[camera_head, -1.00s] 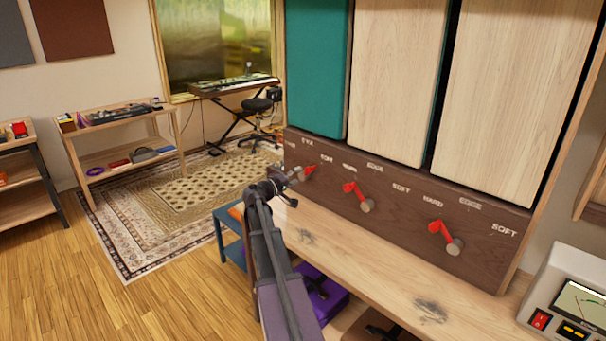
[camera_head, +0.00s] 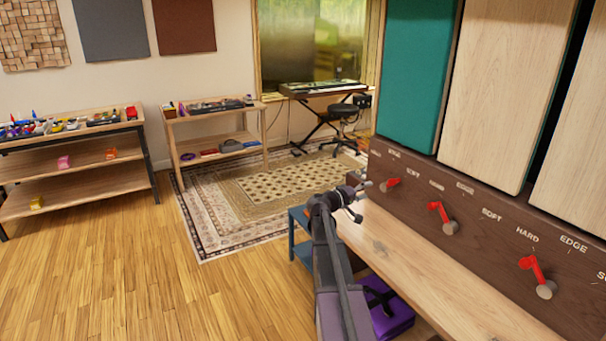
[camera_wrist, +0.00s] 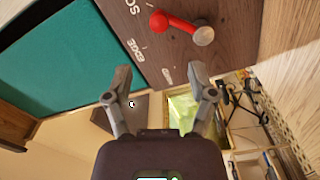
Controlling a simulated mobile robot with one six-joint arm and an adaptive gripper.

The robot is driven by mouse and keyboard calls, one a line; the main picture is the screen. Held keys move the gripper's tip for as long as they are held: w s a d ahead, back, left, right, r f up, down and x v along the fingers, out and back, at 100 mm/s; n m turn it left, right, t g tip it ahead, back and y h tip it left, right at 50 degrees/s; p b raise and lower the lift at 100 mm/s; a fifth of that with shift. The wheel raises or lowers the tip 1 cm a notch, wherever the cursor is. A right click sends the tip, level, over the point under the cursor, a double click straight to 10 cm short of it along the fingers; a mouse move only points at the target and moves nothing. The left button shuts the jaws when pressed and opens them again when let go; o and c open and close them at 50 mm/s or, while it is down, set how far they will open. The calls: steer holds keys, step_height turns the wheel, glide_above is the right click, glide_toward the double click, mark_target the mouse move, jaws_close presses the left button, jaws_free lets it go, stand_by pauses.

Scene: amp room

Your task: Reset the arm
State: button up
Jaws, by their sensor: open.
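My arm reaches forward in the head view, with my gripper (camera_head: 364,187) at its end, near the left end of the dark wooden lever panel (camera_head: 480,238). In the wrist view my gripper (camera_wrist: 160,85) has its two fingers spread apart with nothing between them. A red lever (camera_wrist: 174,22) with a grey knob shows beyond the fingers there, apart from them. In the head view the leftmost red lever (camera_head: 391,184) is just right of my gripper. The middle red lever (camera_head: 437,212) and right red lever (camera_head: 533,268) sit further along the panel.
A wooden bench top (camera_head: 400,255) runs below the panel. A blue stand (camera_head: 299,238) and purple case (camera_head: 390,312) are beside my arm. Shelves (camera_head: 85,165) with small items line the back left. The wooden floor (camera_head: 150,280) on the left is clear.

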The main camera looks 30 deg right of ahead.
steer(key=s+a+f+n+t+y, duration=0.1)
steer(key=s+a+f+y, duration=0.35)
steer(key=a, duration=1.05)
steer(key=s+a+f+n+y, duration=0.15)
steer(key=a+f+y, duration=0.55)
steer(key=a, duration=0.7)
steer(key=s+a+f+n+t+y, duration=0.1)
steer(key=s+a+f+y, duration=0.45)
steer(key=a, duration=0.95)
steer(key=a+g+y+p, duration=0.1)
steer(key=a, duration=0.6)
step_height(320, 180, up, 13)
steer(key=p, duration=1.3)
steer(key=shift+s+f+n, duration=0.2)
steer(key=shift+s+n, duration=0.2)
steer(key=shift+n, duration=0.05)
